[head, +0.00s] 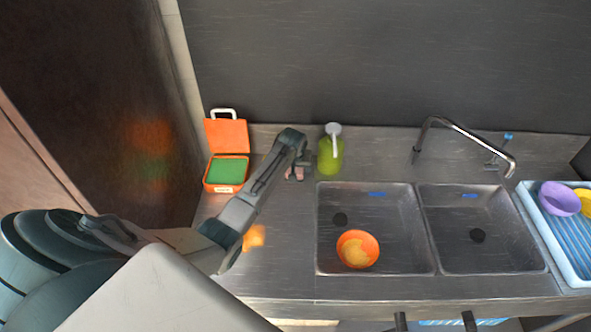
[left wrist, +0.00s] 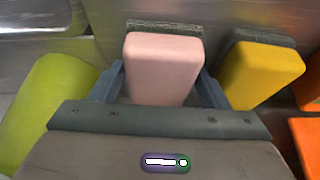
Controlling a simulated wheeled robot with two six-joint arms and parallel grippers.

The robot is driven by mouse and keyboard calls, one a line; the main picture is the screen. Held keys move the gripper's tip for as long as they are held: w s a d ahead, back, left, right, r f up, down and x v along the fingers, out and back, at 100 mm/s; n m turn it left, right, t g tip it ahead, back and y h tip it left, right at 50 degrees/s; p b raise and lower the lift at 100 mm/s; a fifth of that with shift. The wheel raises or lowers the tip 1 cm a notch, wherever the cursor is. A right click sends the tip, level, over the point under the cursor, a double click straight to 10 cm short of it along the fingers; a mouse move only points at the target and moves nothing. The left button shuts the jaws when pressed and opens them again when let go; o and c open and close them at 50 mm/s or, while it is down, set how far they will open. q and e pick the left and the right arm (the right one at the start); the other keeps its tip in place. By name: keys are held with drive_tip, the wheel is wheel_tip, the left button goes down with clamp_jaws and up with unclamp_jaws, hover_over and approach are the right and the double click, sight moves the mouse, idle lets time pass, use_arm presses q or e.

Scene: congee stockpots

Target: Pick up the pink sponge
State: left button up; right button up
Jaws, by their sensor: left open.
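The pink sponge (left wrist: 163,68) stands between the two fingers of my left gripper (left wrist: 161,84) in the left wrist view, with a dark scouring layer along its far edge. The fingers are open, one on each side of it. Whether they touch it I cannot tell. In the head view my left gripper (head: 295,173) is low over the back of the counter, left of the green bottle. Only a small bit of the pink sponge (head: 299,174) shows there. My right gripper is in neither view.
A yellow sponge (left wrist: 262,72) stands close to the right of the pink one in the wrist view. A green soap bottle (head: 331,154) is close on the other side. An open orange box (head: 226,178), a double sink (head: 427,240) and a back wall (head: 400,60) surround the spot.

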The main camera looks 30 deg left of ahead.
use_arm(q)
drive_tip(key=c, duration=0.7)
drive_tip(key=shift+r, duration=0.2)
drive_tip(key=shift+r+b, duration=0.55)
wheel_tip(320, 180, up, 2)
drive_tip(key=shift+s+d+r+b, duration=0.1)
drive_tip(key=shift+b, duration=0.8)
drive_tip(key=s+d+b, duration=0.1)
drive_tip(key=s+d, duration=0.2)
drive_tip(key=s+d+r+b, duration=0.1)
drive_tip(key=s+d+b, duration=0.1)
drive_tip(key=s+d, duration=0.1)
drive_tip(key=s+d+b, duration=0.1)
drive_tip(key=s+d, duration=0.2)
drive_tip(key=d, duration=0.2)
drive_tip(key=shift+s+d+r+b, duration=0.15)
drive_tip(key=shift+d+r+b, duration=0.1)
drive_tip(key=shift+b, duration=0.1)
drive_tip(key=shift+s+d+r, duration=0.15)
drive_tip(key=shift+s+d, duration=0.15)
drive_tip(key=shift+s, duration=0.1)
